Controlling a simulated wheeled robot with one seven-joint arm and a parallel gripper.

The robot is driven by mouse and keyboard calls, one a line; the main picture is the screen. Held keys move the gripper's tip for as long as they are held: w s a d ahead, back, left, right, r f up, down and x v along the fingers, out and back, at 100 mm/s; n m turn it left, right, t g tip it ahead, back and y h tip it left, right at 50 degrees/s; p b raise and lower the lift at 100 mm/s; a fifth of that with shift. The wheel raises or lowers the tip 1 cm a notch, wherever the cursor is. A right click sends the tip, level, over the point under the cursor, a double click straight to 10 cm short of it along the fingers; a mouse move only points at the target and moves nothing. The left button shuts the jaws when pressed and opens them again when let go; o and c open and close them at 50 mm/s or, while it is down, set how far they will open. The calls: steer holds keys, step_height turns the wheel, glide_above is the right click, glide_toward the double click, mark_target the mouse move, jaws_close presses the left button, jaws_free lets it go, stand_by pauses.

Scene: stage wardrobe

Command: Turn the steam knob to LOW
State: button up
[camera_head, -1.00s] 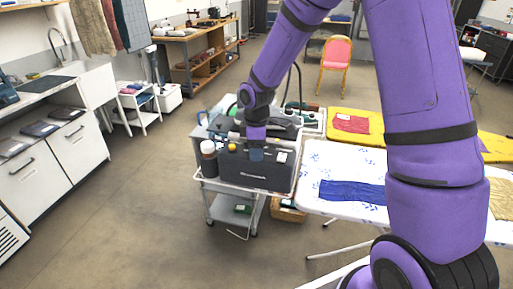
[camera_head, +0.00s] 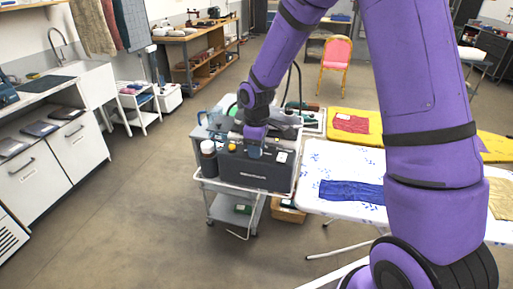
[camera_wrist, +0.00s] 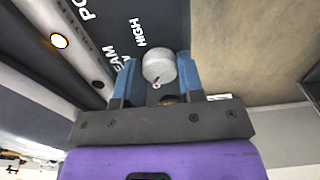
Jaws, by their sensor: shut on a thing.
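The steam knob (camera_wrist: 159,64) is a round light-grey knob on a dark panel, in the middle of the wrist view. A small red mark shows on its edge nearest my palm. The word HIGH (camera_wrist: 152,33) is printed on the panel beyond it, beside part of the word STEAM; no LOW label is readable. My gripper (camera_wrist: 158,72) has its blue fingers on either side of the knob, shut on it. In the head view my gripper (camera_head: 255,151) reaches down to the front of the dark steam unit (camera_head: 258,174) on the cart; the knob itself is hidden there.
The grey cart (camera_head: 215,187) carries the unit, with a dark bottle (camera_head: 209,160) at its left and a yellow knob-like part (camera_head: 232,147) nearby. An ironing board (camera_head: 330,160) with blue cloth stands close at right. Floor is clear at front left.

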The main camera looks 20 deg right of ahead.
steer(key=m, duration=0.5)
steer(key=shift+m, duration=0.3)
steer(key=m, duration=0.5)
steer(key=shift+m, duration=0.3)
steer(key=o, duration=0.9)
steer(key=shift+r, duration=0.1)
step_height(320, 180, up, 11)
steer(key=shift+f, duration=0.2)
